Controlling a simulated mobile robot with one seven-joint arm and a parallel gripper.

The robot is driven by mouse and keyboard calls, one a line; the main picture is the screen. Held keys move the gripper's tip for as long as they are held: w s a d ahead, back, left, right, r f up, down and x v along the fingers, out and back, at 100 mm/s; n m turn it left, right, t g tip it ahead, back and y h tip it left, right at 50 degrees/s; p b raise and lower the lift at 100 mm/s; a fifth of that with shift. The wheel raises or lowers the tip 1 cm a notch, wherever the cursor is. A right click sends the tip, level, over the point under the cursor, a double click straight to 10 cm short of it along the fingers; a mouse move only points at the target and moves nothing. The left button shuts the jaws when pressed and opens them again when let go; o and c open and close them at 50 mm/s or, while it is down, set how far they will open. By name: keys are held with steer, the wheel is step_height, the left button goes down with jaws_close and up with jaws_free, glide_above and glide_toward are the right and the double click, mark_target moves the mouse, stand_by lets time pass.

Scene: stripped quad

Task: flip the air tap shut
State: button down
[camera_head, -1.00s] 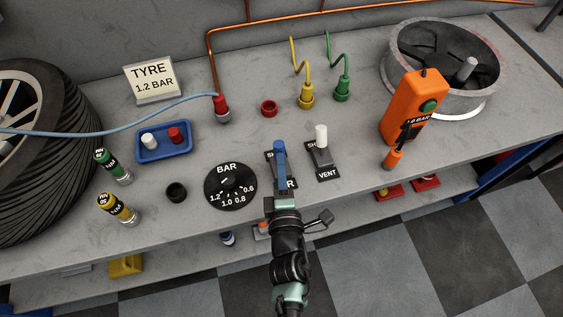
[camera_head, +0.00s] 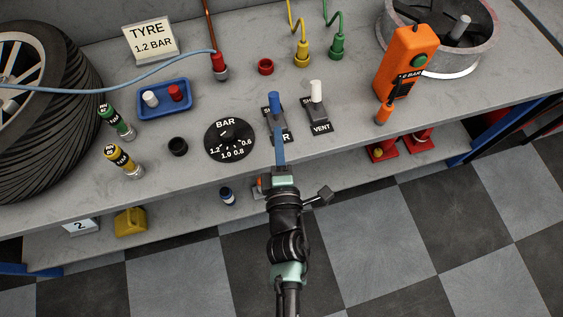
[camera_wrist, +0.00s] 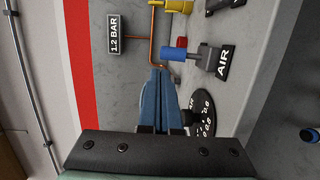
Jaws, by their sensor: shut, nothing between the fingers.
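The air tap has a blue lever (camera_head: 274,102) on a dark plate, left of the white-handled vent tap (camera_head: 316,95). My arm partly covers its label in the head view. In the wrist view the blue lever (camera_wrist: 174,53) stands out from its base beside the word AIR, right of and above my fingertips. Its exact tilt is hard to tell. My gripper (camera_head: 279,130) has blue fingers, shut and empty, at the front side of the air tap. In the wrist view the gripper (camera_wrist: 158,72) appears apart from the lever; in the head view its tips overlap the plate.
A BAR dial (camera_head: 229,140) lies left of my gripper. A blue tray (camera_head: 165,99) and a black ring (camera_head: 177,147) are farther left. An orange handset (camera_head: 403,65) stands to the right. The bench front edge runs beneath my arm.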

steer(key=shift+s+d+r, duration=0.1)
steer(key=shift+s+r, duration=0.15)
steer(key=shift+s, duration=0.65)
steer(key=shift+s+d+r, duration=0.1)
steer(key=shift+s+r, duration=0.1)
steer(key=shift+s, duration=0.65)
steer(key=shift+s+d+r, duration=0.1)
steer(key=shift+s+r, duration=0.15)
steer(key=shift+s, duration=0.65)
steer(key=w+d+r+m+t+h, duration=0.15)
steer(key=w+r+m, duration=0.25)
steer(key=r, duration=0.6)
steer(key=w+r+m+t+h, duration=0.1)
steer(key=w+r+m+t, duration=0.15)
steer(key=r, duration=0.75)
steer(key=w+d+r+m+t+h, duration=0.1)
steer(key=w+r+m, duration=0.3)
steer(key=r, duration=0.5)
steer(key=s+r+m+t, duration=0.2)
steer(key=s+r+m, duration=0.2)
steer(key=r, duration=1.1)
steer(key=s+a+r+m+t+y, duration=0.1)
steer(key=s+r+m+t, duration=0.2)
steer(key=r, duration=1.3)
steer(key=s+m, duration=0.2)
steer(key=s, duration=0.2)
steer(key=shift+a+r+t+p, duration=0.25)
steer(key=shift+a+t+p, duration=0.05)
steer(key=shift+p, duration=0.05)
